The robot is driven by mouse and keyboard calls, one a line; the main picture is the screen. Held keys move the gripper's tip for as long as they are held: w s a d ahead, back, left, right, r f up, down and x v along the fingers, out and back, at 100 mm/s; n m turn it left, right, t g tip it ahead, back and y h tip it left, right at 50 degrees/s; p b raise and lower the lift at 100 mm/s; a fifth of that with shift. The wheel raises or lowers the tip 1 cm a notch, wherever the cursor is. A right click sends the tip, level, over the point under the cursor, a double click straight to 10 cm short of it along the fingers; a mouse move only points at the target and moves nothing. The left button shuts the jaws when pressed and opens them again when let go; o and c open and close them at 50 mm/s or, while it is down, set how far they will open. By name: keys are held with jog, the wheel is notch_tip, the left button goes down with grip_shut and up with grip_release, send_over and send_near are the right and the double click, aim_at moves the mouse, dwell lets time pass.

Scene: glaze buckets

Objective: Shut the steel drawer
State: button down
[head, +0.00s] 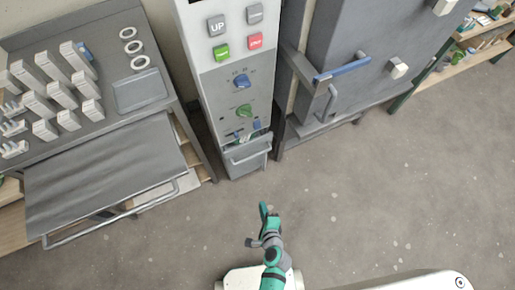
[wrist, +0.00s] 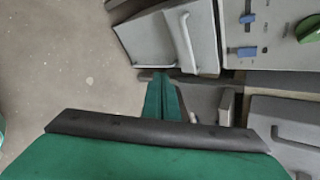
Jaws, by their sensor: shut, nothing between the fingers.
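A small grey steel drawer (head: 247,163) with a bar handle sits at the foot of the control cabinet in the head view. Its top stands open, and small blue and green items show inside. In the wrist view the drawer (wrist: 150,42) and its upright handle (wrist: 187,45) are at the top, beside the cabinet panel. My gripper (head: 265,209) is in front of and below this drawer in the head view, apart from it. In the wrist view my green fingers (wrist: 162,95) are closed together and empty, below the drawer.
A left workbench (head: 185,125) holds white blocks and rings; a wide dark grey panel with a front bar (head: 110,215) juts from it. A grey kiln-like cabinet (head: 350,50) with a blue-gripped handle (head: 342,71) stands right. The floor (head: 390,170) at right is clear.

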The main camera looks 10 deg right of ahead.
jog(key=w+d+f+m+t+y, duration=0.1)
jog(key=w+d+m+y, duration=0.15)
jog(key=w+m, duration=0.55)
jog(key=m+t+y, duration=0.1)
jog(key=m+t, duration=0.1)
jog(key=m, duration=0.1)
send_near(254, 141)
jog(key=w+f, duration=0.2)
jog(key=w+a+f, duration=0.1)
jog(key=w, duration=0.1)
jog(key=shift+a+f, duration=0.15)
jog(key=shift+f, duration=0.2)
jog(key=shift+w+a, duration=0.25)
jog(key=shift+w, duration=0.45)
jog(key=w, duration=0.1)
jog(key=w+a, duration=0.1)
jog(key=w, duration=0.1)
jog(key=shift+w, duration=0.25)
jog(key=shift+w+a, duration=0.2)
jog(key=shift+w, duration=0.15)
jog(key=shift+a+r, duration=0.1)
jog(key=shift+r, duration=0.05)
